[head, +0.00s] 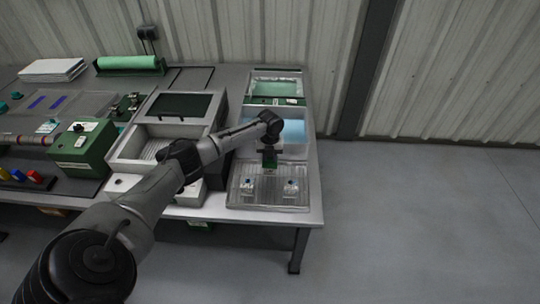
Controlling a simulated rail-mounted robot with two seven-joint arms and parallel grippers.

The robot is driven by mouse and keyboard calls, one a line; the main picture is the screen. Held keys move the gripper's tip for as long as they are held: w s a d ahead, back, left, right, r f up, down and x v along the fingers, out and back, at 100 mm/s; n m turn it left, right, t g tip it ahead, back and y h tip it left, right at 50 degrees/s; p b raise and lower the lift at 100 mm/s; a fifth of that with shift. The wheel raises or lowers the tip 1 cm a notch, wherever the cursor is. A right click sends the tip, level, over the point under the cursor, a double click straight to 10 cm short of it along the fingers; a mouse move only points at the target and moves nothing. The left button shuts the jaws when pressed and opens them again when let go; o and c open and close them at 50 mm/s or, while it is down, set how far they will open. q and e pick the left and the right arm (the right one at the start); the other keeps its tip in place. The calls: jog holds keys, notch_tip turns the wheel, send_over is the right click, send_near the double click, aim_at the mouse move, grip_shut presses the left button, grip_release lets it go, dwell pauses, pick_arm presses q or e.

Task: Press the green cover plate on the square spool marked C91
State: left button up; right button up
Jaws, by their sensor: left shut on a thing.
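My left gripper (269,167) points down above the back part of a clear ribbed tray (268,204) at the right end of the bench. It is shut on a small dark green piece (269,157), which looks like the green cover plate; the fingers hide much of it. Two small pale fittings with blue tops stand in the tray in front of the gripper, a left one (248,186) and a right one (291,187). They may be the spools, but no C91 mark is readable. The gripper is apart from both. My right gripper is not in view.
A grey machine with a dark window (180,105) stands left, beside my left arm. A green box (82,148) is farther left. The bench's right edge is close to the tray.

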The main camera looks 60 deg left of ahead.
pick_arm(q)
jog(key=shift+f, duration=0.15)
dwell(0.3)
jog(key=o, duration=1.4)
jog(key=shift+c, duration=0.2)
jog(key=shift+r+p, duration=0.85)
jog(key=shift+p, duration=0.05)
jog(key=shift+r+p, duration=2.95)
jog(key=shift+r, duration=0.25)
